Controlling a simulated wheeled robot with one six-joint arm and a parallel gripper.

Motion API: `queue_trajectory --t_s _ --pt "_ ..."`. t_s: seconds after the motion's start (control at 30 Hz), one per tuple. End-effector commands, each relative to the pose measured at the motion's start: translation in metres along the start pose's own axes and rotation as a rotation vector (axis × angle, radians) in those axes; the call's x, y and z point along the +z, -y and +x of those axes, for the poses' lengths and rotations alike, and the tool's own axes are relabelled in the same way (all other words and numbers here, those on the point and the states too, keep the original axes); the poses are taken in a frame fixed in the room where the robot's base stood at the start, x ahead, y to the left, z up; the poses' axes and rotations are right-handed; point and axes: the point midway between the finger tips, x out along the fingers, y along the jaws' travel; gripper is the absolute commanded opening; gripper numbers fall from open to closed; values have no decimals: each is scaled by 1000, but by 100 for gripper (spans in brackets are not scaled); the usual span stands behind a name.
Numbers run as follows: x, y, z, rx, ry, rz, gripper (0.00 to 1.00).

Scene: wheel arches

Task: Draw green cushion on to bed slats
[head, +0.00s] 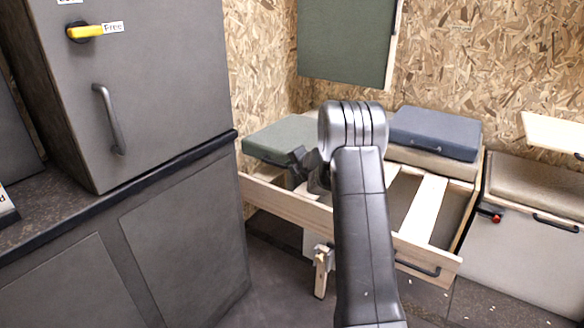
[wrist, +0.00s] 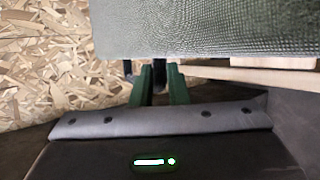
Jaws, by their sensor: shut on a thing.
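The green cushion (head: 280,137) lies at the left end of the pull-out wooden bed frame, beside the grey cabinet. It also fills the top of the wrist view (wrist: 210,30). My gripper (head: 298,160) is at the cushion's near right edge. My arm hides the middle of the frame.
A blue cushion (head: 434,133) lies on a beige cushion (head: 430,162) at the back right. A grey cabinet (head: 150,90) stands close on the left. A beige-topped bench (head: 540,190) stands at the right. The frame's wooden front rail (head: 285,203) borders the near side.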

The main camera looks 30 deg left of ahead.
Motion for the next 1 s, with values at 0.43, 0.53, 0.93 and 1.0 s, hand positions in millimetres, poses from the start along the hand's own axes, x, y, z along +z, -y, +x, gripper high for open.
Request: queue_trajectory --t_s 0.43,0.53,0.93,1.0 --pt "1 -2 -1 2 5 0 0" --pt "1 -2 -1 2 5 0 28" --pt "1 -2 -3 1 5 1 40" --pt "1 -2 -8 1 5 1 40"
